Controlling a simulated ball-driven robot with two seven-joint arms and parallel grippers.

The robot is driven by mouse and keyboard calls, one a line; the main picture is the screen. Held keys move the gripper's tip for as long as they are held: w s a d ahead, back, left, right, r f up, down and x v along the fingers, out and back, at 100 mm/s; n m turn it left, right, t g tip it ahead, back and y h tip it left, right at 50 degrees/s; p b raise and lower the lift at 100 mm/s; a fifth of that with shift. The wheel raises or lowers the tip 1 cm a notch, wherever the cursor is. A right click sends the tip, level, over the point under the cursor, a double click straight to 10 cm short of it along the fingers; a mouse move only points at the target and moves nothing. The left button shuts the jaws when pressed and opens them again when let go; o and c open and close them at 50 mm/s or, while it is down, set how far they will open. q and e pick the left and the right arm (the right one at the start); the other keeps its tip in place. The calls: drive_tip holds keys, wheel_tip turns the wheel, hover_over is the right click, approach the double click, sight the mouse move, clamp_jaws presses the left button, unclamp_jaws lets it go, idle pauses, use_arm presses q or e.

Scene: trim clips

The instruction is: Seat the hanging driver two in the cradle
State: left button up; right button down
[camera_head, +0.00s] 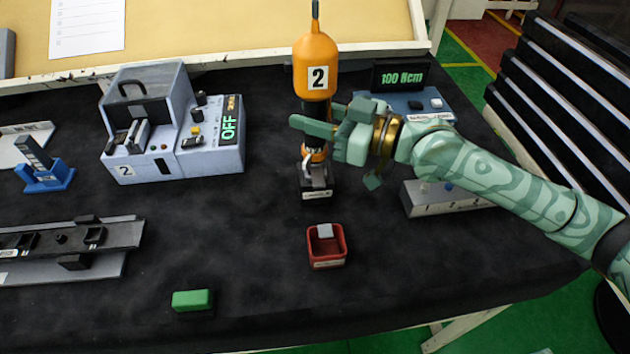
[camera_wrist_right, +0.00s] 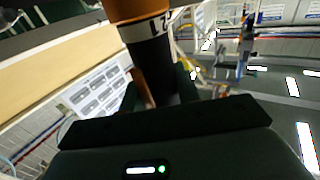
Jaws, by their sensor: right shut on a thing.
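Driver two (camera_head: 317,55) is orange with a black grip and a white label reading 2. It hangs upright from a dark cable at the top of the head view. My right gripper (camera_head: 318,124) is shut on its black grip, coming in from the right. In the right wrist view the driver's grip (camera_wrist_right: 155,65) stands between the fingers. The cradle (camera_head: 317,192), a small dark stand with a metal fork, is directly below the driver's lower end. I cannot tell whether that end touches the cradle. My left gripper is out of view.
A grey machine reading OFF (camera_head: 180,125) stands to the left. A 100 Ncm display (camera_head: 401,76) is behind my right gripper. A red bin (camera_head: 327,247) and green block (camera_head: 192,300) lie nearer. A grey box (camera_head: 440,199) sits below my right arm.

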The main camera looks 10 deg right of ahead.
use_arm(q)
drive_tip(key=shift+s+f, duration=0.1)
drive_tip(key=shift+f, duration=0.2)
use_arm(e)
drive_tip(key=shift+f, duration=0.4)
unclamp_jaws()
idle(0.6)
drive_tip(key=shift+r+b+v, duration=0.2)
drive_tip(key=shift+b+v, duration=0.25)
drive_tip(key=shift+v, duration=0.7)
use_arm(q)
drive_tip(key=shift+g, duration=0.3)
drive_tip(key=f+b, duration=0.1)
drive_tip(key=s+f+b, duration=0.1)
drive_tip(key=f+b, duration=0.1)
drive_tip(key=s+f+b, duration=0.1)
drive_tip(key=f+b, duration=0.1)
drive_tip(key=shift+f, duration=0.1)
use_arm(e)
drive_tip(key=r+v, duration=0.1)
drive_tip(key=v, duration=0.6)
drive_tip(key=shift+s+d+r, duration=0.15)
drive_tip(key=shift+d+r, duration=0.15)
drive_tip(key=shift+r, duration=0.05)
